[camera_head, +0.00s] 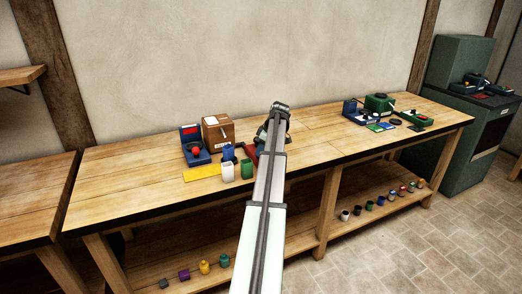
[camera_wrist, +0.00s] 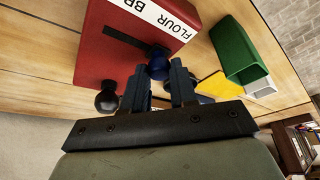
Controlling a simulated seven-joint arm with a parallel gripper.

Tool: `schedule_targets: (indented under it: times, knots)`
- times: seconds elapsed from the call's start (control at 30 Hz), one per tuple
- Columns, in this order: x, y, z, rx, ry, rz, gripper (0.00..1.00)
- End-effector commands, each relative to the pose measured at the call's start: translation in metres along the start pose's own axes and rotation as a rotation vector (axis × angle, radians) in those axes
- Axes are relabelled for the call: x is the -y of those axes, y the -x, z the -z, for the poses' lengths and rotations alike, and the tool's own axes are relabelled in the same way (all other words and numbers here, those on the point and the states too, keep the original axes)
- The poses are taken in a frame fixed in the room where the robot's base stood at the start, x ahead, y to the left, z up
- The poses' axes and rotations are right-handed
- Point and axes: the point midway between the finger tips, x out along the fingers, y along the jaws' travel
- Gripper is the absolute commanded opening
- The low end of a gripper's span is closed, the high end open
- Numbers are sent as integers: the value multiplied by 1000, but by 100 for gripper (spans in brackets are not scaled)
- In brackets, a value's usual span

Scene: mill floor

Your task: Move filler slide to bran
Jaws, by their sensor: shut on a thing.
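The filler is a red box (camera_wrist: 115,40) with a white label (camera_wrist: 150,18) reading "FLOUR BR...", the rest cut off in the wrist view. A dark slot (camera_wrist: 125,38) runs along its face, and a blue slide knob (camera_wrist: 158,68) sits near one end of it. My gripper (camera_wrist: 160,82) is shut on the blue knob, with a finger on either side. A black ball knob (camera_wrist: 107,101) is beside the box. In the head view my arm hides most of the red box (camera_head: 251,150); my gripper is mostly hidden there.
A green container (camera_wrist: 240,50) stands close by. In the head view, a wooden box with a crank (camera_head: 218,132), a blue device with a red knob (camera_head: 195,146), and white (camera_head: 228,171) and green (camera_head: 247,169) cups are left of my arm.

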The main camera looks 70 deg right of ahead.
Motion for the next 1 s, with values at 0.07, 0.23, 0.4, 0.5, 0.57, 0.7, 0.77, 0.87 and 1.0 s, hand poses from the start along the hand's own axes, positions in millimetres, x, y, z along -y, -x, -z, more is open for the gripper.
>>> schedule_targets:
  times: [0.07,0.23,0.4,0.5,0.57,0.7,0.77,0.87,1.0]
  knots:
    - [0,0,0,0,0,0,0]
    - [-1,0,0,0,0,0,0]
    - [-15,5,-11,0,-1,-1,0]
    - [-30,11,-24,0,-2,-1,0]
    - [-39,14,-32,0,-1,-1,0]
    - [-47,18,-42,0,0,0,0]
    - [-47,18,-42,0,1,-1,0]
    - [-47,18,-43,1,1,-3,0]
    - [-48,18,-43,3,0,-6,33]
